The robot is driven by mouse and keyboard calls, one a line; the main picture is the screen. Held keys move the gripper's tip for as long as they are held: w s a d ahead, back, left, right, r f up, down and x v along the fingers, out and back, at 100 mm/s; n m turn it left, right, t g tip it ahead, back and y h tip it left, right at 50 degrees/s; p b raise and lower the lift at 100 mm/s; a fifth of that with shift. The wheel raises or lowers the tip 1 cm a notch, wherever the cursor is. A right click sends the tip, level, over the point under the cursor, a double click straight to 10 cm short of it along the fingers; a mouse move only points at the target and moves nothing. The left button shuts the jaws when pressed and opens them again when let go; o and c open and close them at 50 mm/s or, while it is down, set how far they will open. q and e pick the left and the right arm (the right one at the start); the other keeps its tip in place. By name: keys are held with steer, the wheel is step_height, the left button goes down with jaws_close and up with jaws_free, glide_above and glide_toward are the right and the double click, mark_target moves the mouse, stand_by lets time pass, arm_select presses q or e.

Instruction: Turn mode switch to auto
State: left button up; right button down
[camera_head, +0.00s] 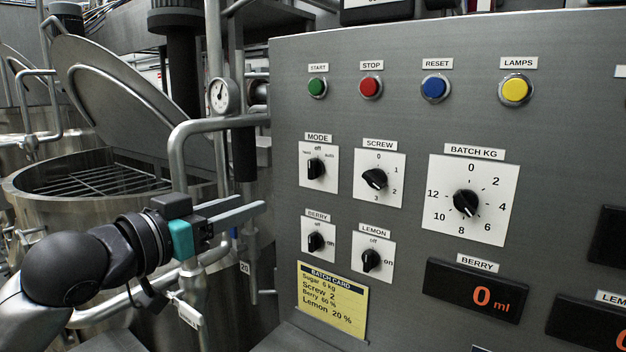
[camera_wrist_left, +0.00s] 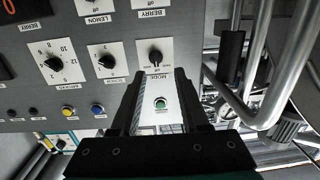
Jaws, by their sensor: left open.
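The mode switch (camera_head: 316,168) is a black knob on a white plate at the upper left of the grey panel, with "off" at the top and "auto" at the upper right. Its knob stands about upright, toward "off". My left gripper (camera_head: 250,206) is open and empty, left of the panel and apart from the switch, its fingers pointing toward the panel. In the left wrist view, which is upside down, the mode knob (camera_wrist_left: 155,57) shows just beyond the gap between the fingertips (camera_wrist_left: 158,76). My right gripper is not in view.
The screw knob (camera_head: 374,179) is right of the mode switch; the berry knob (camera_head: 315,242) and lemon knob (camera_head: 371,260) are below. The green start button (camera_head: 317,87) is above. A bent metal pipe (camera_head: 215,124) and mixer vessel (camera_head: 75,200) stand close to my left arm.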

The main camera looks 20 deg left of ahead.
arm_select(q)
step_height(320, 180, up, 2)
steer(key=p, duration=0.3)
glide_toward(310, 169)
steer(key=shift+h, duration=0.4)
steer(key=x, duration=0.8)
steer(key=shift+w+a, duration=0.15)
steer(key=shift+w, duration=0.2)
steer(key=shift+c, duration=0.3)
steer(key=shift+f, duration=0.1)
jaws_close()
